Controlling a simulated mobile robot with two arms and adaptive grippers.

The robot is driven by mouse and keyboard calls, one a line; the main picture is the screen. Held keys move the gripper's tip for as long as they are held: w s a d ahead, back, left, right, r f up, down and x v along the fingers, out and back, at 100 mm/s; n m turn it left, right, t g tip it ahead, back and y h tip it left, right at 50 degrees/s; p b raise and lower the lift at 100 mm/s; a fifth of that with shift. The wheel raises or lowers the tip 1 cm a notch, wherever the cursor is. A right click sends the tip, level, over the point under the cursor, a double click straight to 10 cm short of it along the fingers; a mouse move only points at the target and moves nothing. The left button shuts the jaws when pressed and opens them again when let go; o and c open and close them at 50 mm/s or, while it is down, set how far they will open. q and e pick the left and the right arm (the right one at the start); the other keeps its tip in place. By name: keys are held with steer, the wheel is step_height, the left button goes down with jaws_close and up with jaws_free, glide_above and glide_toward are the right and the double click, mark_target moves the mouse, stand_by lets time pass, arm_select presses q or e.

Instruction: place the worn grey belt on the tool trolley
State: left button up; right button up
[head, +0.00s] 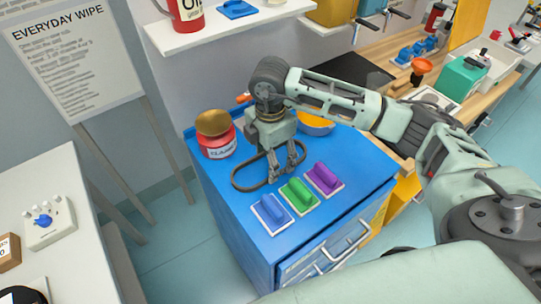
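The worn grey belt (236,182) is a dark loop lying on the blue top of the tool trolley (243,217). It lies between the red tin and the coloured pads, and its right part passes by my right gripper's fingers. My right gripper (284,174) points down over the belt's right half, low over the trolley top. Its two fingers look spread, with a gap between them. Whether a fingertip touches the belt is hard to tell. My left gripper is not in view.
On the trolley are blue (272,211), green (299,193) and purple (324,178) pads, a red tin (217,147) with a brown top, and an orange-and-blue bowl (315,124). A wooden bench (400,45) stands behind right, a white table (40,180) at left.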

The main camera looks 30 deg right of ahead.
steer(key=shift+f, duration=0.1)
steer(key=o, duration=1.1)
steer(key=shift+o, duration=0.4)
steer(key=shift+r, duration=0.25)
steer(key=shift+w+r, duration=0.1)
steer(key=shift+r, duration=0.2)
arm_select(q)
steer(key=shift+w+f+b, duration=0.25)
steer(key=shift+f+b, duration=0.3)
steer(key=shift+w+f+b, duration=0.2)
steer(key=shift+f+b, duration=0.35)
arm_select(e)
step_height(320, 180, up, 11)
